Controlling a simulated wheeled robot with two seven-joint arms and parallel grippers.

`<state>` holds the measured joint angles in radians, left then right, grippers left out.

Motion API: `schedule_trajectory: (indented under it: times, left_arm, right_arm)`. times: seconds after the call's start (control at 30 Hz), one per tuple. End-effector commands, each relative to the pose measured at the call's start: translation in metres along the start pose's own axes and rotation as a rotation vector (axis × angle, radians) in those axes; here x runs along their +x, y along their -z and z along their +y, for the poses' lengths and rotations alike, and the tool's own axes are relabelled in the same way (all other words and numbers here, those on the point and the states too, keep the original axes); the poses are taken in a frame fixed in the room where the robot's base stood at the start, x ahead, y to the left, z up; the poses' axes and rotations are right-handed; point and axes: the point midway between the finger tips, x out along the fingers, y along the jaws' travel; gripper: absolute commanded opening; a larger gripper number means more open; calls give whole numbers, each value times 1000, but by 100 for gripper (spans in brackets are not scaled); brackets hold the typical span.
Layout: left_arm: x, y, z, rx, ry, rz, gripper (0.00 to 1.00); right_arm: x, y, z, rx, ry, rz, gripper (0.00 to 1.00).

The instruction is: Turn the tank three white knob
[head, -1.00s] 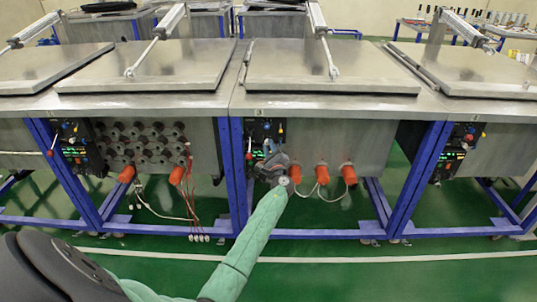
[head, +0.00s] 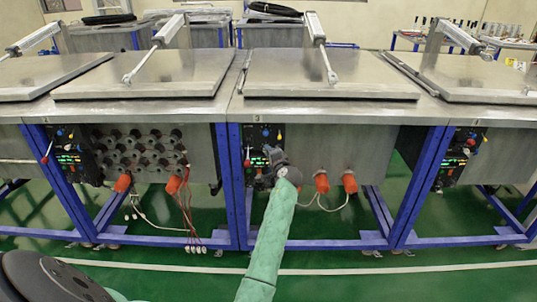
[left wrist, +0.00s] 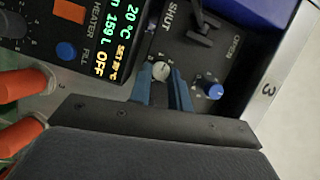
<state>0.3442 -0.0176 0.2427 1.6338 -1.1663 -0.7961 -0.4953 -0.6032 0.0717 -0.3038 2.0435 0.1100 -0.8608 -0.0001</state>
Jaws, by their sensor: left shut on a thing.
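The control panel (head: 264,133) of tank three is on the front of the middle steel tank, under the label 3. In the left wrist view the small white knob (left wrist: 161,71) is on this panel, with tick marks around it. My left gripper (left wrist: 162,82) has its blue fingers on either side of the white knob and is shut on it. In the head view my left gripper (head: 276,160) is at the lower part of the panel and hides the knob. My right gripper is not in view.
Beside the knob are a blue knob (left wrist: 214,91), a black SHUT/OPEN lever (left wrist: 205,28) and a lit display (left wrist: 112,30). Orange connectors (head: 321,183) with cables stick out right of the gripper. The closed lid (head: 330,75) is above. The green floor in front is clear.

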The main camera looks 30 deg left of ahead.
Motion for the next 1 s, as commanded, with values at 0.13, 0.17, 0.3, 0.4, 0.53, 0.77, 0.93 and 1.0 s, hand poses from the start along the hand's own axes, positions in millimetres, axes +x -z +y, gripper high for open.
schedule_trajectory:
  times: [0.13, 0.17, 0.3, 0.4, 0.53, 0.77, 0.93, 1.0]
  left_arm:
    - [0, 0, -1, -100, -44, -2, 0]
    - [0, 0, -1, -118, -51, -2, 0]
    - [0, -1, -2, -185, -79, -2, 0]
    - [0, -1, -2, -220, -93, -2, 0]
    - [0, -2, -2, -249, -106, -3, 0]
    - [0, -2, -1, -269, -114, -3, 0]
    - [0, -2, -1, -269, -115, -3, 0]
    - [0, -2, -1, -269, -114, -3, 0]
  right_arm:
    - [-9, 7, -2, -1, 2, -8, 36]
    - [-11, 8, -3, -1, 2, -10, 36]
    - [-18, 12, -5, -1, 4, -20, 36]
    - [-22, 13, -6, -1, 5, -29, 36]
    - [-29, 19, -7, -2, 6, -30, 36]
    - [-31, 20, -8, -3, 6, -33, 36]
    - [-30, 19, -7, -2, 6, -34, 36]
    - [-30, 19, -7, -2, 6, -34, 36]
